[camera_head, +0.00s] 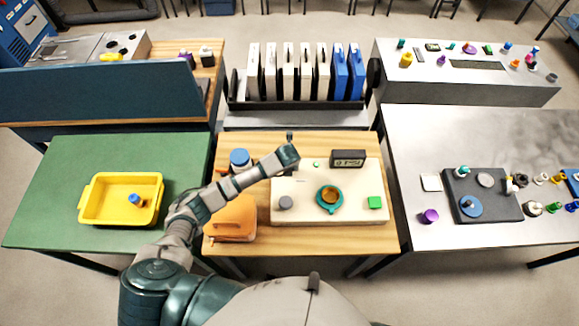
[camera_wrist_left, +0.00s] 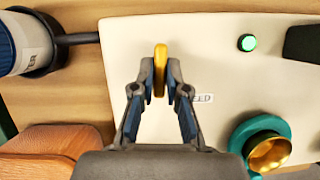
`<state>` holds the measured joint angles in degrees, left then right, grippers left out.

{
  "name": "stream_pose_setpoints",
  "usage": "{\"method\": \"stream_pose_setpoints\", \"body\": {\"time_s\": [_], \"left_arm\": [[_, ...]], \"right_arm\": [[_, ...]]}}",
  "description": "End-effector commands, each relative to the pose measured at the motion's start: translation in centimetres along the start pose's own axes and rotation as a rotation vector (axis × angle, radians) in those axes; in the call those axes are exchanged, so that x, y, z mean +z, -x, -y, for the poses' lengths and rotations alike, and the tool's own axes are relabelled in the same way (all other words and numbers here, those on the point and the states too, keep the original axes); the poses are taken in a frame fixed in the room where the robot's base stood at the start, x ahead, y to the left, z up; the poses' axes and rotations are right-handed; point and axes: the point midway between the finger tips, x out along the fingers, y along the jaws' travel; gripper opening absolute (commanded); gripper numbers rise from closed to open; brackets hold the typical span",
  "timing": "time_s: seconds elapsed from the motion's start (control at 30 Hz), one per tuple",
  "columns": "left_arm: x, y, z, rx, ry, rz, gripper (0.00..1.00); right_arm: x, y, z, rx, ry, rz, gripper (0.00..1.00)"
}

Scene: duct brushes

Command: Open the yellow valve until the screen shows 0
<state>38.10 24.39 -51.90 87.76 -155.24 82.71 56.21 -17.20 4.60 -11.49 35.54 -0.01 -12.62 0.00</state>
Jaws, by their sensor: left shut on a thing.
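The yellow valve handle (camera_wrist_left: 160,62) stands edge-on on the cream panel (camera_wrist_left: 225,60) in the left wrist view. My left gripper (camera_wrist_left: 160,84) has its fingers on either side of the handle and is shut on it. In the head view my left gripper (camera_head: 289,150) is at the panel's back left and hides the valve. The small dark screen (camera_head: 348,159) stands at the panel's back right; it shows a figure with PSI, but I cannot read the digit surely. My right gripper is not in view.
The panel carries a teal cup with a brass centre (camera_head: 330,198), a grey knob (camera_head: 285,202), a green block (camera_head: 375,202) and a lit green button (camera_wrist_left: 247,43). A blue-and-white canister (camera_head: 240,161) and an orange box (camera_head: 232,220) stand to the left.

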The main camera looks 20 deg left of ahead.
Motion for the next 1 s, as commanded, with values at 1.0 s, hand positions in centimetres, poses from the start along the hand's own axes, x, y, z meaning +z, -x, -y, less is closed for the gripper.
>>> {"method": "stream_pose_setpoints", "body": {"time_s": [1.0], "left_arm": [[0.1, 0.95, 0.05, 0.004, 0.013, 0.002, 0.39]], "right_arm": [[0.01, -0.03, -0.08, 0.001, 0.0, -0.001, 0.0]]}}
